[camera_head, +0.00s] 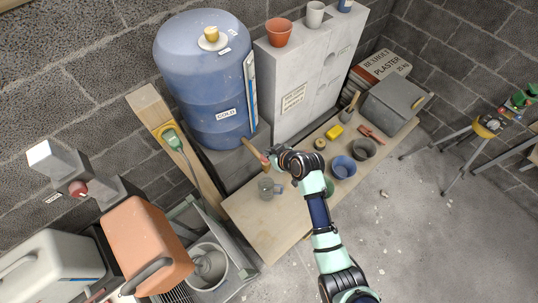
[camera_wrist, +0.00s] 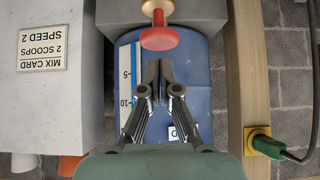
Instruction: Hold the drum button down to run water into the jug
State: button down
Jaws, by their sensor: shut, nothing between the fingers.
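The blue drum (camera_head: 200,85) stands upright against the wall on a grey block. It fills the middle of the wrist view (camera_wrist: 200,75). A red round button (camera_wrist: 158,38) sits at the drum's edge at the top of the wrist view. In the head view my gripper partly covers that area. My gripper (camera_wrist: 159,66) is shut and empty, its fingertips pointing at the button with a small gap showing in the picture. It also shows in the head view (camera_head: 272,157). A grey jug (camera_head: 267,189) stands on the wooden bench just below my gripper; the wrist view does not show it.
The bench (camera_head: 245,213) also bears a blue bowl (camera_head: 343,167), a dark bowl (camera_head: 363,149), a yellow sponge (camera_head: 334,132) and a grey box (camera_head: 391,106). A white block (camera_head: 300,75) stands right of the drum. A wooden plank (camera_head: 150,110) leans on its left.

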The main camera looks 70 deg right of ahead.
jog(key=shift+f, duration=0.75)
jog(key=shift+f+b, duration=0.7)
jog(key=shift+f, duration=0.6)
dwell(1.3)
jog(key=shift+r, duration=0.1)
jog(key=shift+r+p, duration=0.35)
jog(key=w+r+p+v, duration=0.1)
jog(key=v, duration=0.5)
jog(key=d+r+p+v, duration=0.1)
jog(key=v, duration=0.5)
jog(key=shift+w+r+p, duration=0.2)
jog(key=shift+r+p, duration=0.05)
jog(key=shift+p, duration=0.1)
